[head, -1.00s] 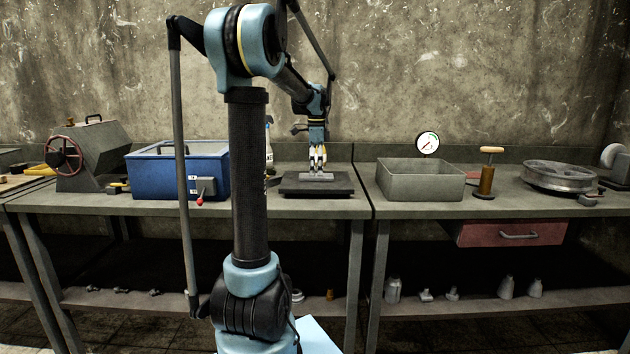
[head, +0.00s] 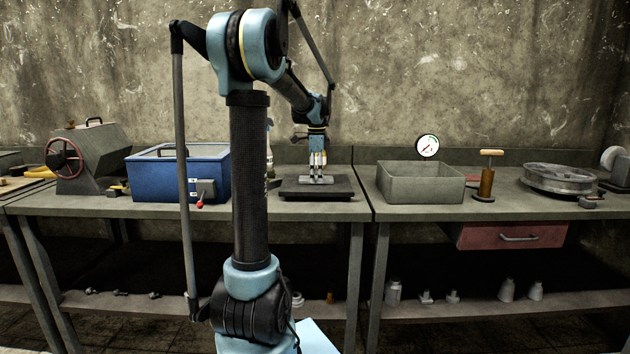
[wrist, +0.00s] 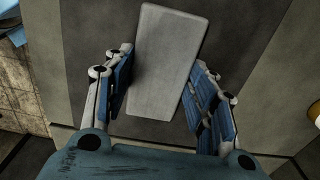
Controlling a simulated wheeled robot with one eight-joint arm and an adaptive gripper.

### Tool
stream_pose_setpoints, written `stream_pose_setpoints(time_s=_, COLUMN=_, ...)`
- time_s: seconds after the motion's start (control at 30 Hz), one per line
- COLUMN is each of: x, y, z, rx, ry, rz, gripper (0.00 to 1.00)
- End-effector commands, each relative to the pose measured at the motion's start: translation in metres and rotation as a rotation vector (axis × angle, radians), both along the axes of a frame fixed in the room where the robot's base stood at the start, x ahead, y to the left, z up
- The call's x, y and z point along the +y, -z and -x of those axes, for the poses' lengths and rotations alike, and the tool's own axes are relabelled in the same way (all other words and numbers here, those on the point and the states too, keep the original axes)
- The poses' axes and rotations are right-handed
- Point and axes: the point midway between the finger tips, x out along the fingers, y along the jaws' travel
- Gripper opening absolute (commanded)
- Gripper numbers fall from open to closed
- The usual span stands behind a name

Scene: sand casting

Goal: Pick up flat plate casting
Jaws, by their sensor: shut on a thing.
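The flat plate casting (wrist: 165,62) is a light grey rectangular slab. It shows between the blue-padded fingers of my gripper (wrist: 160,100) in the wrist view, slightly tilted in the picture, its near end between the pads. In the head view my gripper (head: 318,176) points straight down and is shut on the casting (head: 318,180), which is small there and at the level of a dark flat plate (head: 290,190) on the bench. I cannot tell any gap beneath the casting.
A blue box (head: 150,185) with a lever stands left on the bench. A grey open bin (head: 420,186), a brown wooden-handled tool (head: 486,182) and a round metal wheel (head: 558,178) stand to the right. A spray bottle (head: 269,150) is partly hidden behind my arm.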

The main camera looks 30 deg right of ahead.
Motion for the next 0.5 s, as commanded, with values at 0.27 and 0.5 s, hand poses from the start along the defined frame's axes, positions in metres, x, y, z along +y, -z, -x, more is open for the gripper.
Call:
stream_pose_setpoints(time_s=0.27, x=0.000, y=-0.029, z=0.000, rx=0.000, ry=0.000, rz=0.000, gripper=0.17)
stream_pose_setpoints(time_s=0.5, x=0.000, y=-0.071, z=0.000, rx=0.000, ry=0.000, rz=0.000, gripper=0.17)
